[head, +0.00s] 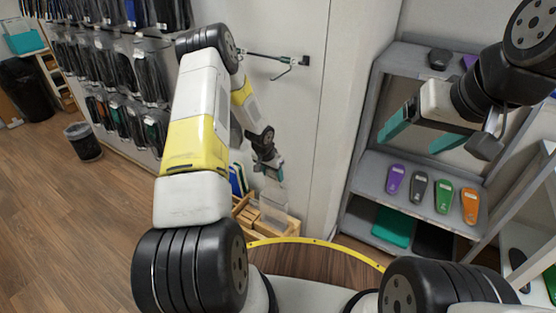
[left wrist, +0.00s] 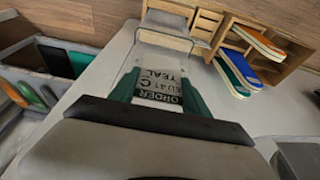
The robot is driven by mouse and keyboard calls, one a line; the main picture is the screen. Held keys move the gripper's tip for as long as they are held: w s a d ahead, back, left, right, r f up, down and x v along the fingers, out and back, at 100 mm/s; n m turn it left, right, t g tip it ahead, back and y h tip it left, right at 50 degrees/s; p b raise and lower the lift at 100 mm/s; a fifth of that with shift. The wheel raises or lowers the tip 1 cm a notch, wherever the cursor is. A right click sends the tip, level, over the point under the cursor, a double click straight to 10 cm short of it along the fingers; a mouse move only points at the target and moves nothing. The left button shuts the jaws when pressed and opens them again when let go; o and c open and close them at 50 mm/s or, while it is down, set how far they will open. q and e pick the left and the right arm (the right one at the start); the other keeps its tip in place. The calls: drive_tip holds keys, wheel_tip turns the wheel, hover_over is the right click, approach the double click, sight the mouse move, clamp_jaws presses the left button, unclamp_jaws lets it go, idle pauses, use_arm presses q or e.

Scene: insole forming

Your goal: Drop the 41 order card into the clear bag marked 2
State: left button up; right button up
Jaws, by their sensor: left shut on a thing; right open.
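My left gripper (head: 274,174) hangs low by the white wall in the head view. In the left wrist view its teal fingers (left wrist: 158,95) are shut on the order card (left wrist: 155,88), whose upside-down print reads ORDER, EU 41 and TEAL. A clear, pale-sided container (left wrist: 165,38) lies just beyond the card in the wrist view. A translucent panel (head: 280,214) shows below the left gripper in the head view. I cannot read a 2 on either. My right gripper (head: 418,134) is open and empty in front of the grey shelf.
Wooden holders (head: 246,217) stand below the left gripper; a wooden rack (left wrist: 283,66) holds orange, blue and green insoles. The grey shelf (head: 368,180) carries several coloured insoles. Packaged goods hang on the left wall. A bin (head: 83,142) stands on the open wooden floor.

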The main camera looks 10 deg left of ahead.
sight(270, 183)
use_arm(q)
drive_tip(key=shift+f, duration=5.45)
drive_tip(key=o, duration=1.4)
drive_tip(key=shift+c, duration=0.2)
drive_tip(key=v, duration=0.7)
drive_tip(key=shift+s+r, duration=0.1)
drive_tip(key=shift+r, duration=0.25)
